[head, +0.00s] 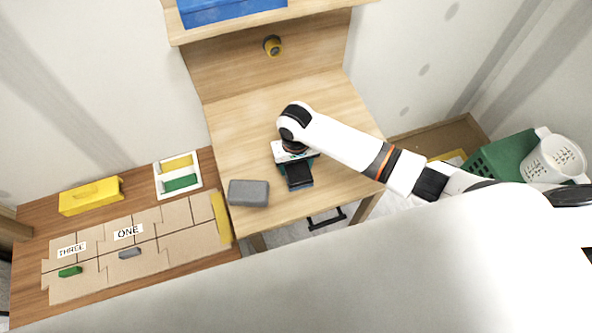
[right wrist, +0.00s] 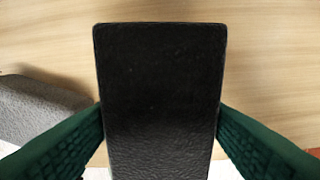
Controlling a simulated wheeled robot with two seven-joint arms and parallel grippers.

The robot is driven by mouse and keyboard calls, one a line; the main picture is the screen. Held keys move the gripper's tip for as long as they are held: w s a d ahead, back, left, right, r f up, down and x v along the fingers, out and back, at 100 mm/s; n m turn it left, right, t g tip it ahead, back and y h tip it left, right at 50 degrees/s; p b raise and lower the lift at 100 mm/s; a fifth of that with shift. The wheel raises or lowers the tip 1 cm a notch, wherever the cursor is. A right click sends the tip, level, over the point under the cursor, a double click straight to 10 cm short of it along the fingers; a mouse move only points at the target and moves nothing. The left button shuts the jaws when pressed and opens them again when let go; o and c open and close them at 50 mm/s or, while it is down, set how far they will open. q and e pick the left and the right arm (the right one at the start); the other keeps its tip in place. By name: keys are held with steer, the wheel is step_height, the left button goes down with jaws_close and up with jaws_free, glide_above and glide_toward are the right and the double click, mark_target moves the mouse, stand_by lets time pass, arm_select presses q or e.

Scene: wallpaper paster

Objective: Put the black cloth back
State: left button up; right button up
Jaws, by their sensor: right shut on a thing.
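The black cloth (right wrist: 160,95) is a flat dark rectangle filling the middle of the right wrist view. It also shows in the head view (head: 299,182) near the front edge of the wooden table. My right gripper (head: 297,170) is shut on it, with green fingers pressed against its left and right sides. The fingers hide part of the cloth's sides. I cannot tell whether the cloth touches the table top. My left gripper is not in view.
A grey block (head: 248,193) lies on the wooden table (head: 250,125) left of the cloth. A lower table holds a yellow box (head: 91,196), a white tray (head: 156,181) and cardboard pieces (head: 180,217). A green basket (head: 505,155) stands at right.

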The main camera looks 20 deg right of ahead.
mark_target(296, 172)
step_height(296, 172, down, 3)
steer(key=shift+p, duration=0.35)
steer(key=shift+f+p, duration=0.35)
steer(key=shift+f, duration=0.15)
steer(key=shift+f, duration=0.1)
steer(key=o, duration=1)
